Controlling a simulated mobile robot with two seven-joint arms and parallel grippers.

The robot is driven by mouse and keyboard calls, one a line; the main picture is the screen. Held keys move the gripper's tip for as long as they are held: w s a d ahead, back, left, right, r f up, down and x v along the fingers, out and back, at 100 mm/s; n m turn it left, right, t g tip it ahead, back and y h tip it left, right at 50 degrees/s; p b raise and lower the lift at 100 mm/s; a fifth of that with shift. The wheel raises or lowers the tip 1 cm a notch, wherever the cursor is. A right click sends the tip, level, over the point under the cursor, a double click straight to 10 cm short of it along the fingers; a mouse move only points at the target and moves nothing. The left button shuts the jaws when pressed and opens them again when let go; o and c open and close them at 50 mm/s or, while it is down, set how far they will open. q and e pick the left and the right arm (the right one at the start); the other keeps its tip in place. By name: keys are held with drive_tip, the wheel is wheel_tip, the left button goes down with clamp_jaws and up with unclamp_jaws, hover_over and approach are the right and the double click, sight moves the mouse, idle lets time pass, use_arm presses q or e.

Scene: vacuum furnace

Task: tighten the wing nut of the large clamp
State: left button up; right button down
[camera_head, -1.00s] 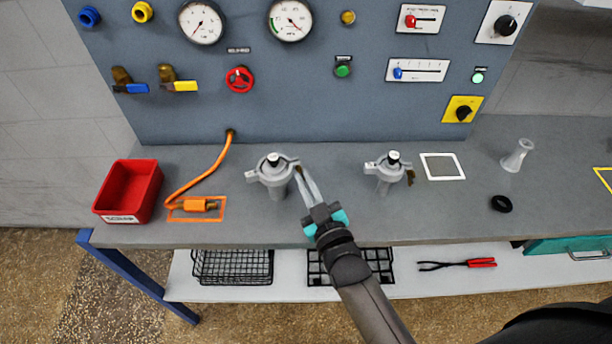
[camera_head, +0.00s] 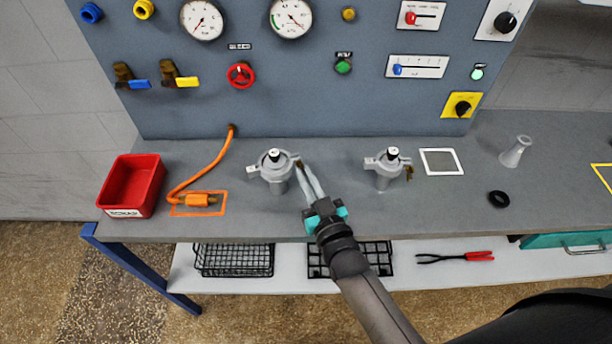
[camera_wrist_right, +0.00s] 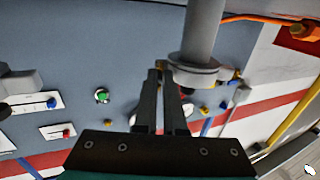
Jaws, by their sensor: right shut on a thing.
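The large clamp (camera_head: 266,172) is a grey ring around the left pipe fitting on the bench. Its brass wing nut (camera_head: 299,164) is on the right side, mostly hidden by my fingertips. My right gripper (camera_head: 306,172) reaches up from below and is shut on the wing nut. In the right wrist view, my right gripper (camera_wrist_right: 165,72) has its fingers close together beside the clamp (camera_wrist_right: 195,76), with the grey pipe (camera_wrist_right: 203,32) rising in that picture. The nut cannot be made out there. My left gripper is not in view.
A second clamped fitting (camera_head: 384,166) with a brass nut stands to the right. An orange hose (camera_head: 205,172) and a red scrap bin (camera_head: 133,186) are at the left. A black ring (camera_head: 498,199) and grey cone (camera_head: 515,152) are at the right. The control panel (camera_head: 300,95) stands behind.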

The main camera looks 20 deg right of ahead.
drive_tip(key=c, duration=1)
unclamp_jaws()
